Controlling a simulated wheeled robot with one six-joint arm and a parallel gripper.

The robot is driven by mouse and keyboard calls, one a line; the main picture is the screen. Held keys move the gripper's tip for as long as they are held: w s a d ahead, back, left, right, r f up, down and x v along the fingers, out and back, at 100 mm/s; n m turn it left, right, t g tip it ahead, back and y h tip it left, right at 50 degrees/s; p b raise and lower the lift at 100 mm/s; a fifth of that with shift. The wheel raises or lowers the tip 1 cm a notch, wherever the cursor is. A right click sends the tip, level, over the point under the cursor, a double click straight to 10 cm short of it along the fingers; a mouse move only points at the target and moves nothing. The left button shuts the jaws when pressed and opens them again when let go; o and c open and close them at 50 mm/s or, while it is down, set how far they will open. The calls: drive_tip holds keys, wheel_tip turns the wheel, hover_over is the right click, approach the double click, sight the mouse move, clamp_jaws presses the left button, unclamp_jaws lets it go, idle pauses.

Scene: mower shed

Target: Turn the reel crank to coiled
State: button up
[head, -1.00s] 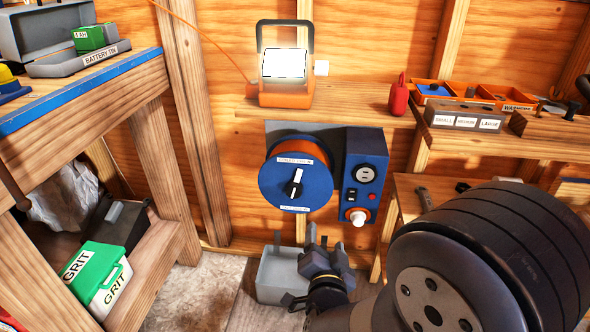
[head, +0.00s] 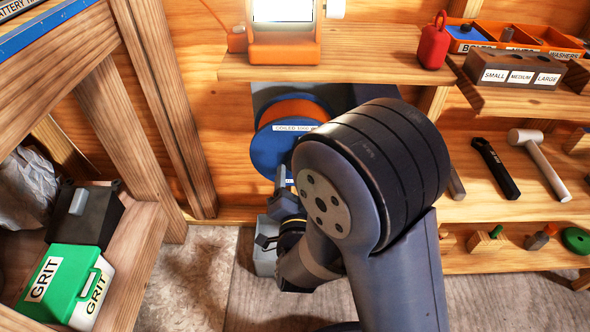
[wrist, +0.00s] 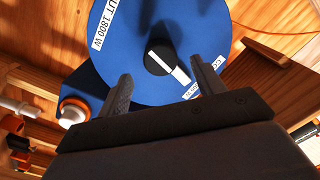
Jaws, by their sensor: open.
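The blue reel (wrist: 215,40) fills the upper middle of the wrist view. Its crank is a round black hub (wrist: 160,58) with a white bar pointing lower right, close to a white label partly hidden by a finger. A second label at upper left ends in "UT 1800 W". My gripper (wrist: 160,70) is open, its fingers on either side of the crank in the picture; I see no clear contact. In the head view the reel (head: 265,152) shows its "COILED" label at the top, while my arm hides the crank.
A wooden shelf (head: 380,55) with an orange lamp (head: 283,48) and a red bottle (head: 432,45) sits just above the reel. A knob with an orange ring (wrist: 73,111) is beside the reel. The GRIT box (head: 75,285) is at lower left, and bare floor lies below.

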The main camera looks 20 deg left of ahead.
drive_tip(key=shift+x, duration=2.05)
drive_tip(key=shift+c, duration=0.3)
drive_tip(key=c, duration=0.9)
drive_tip(key=shift+b, duration=0.3)
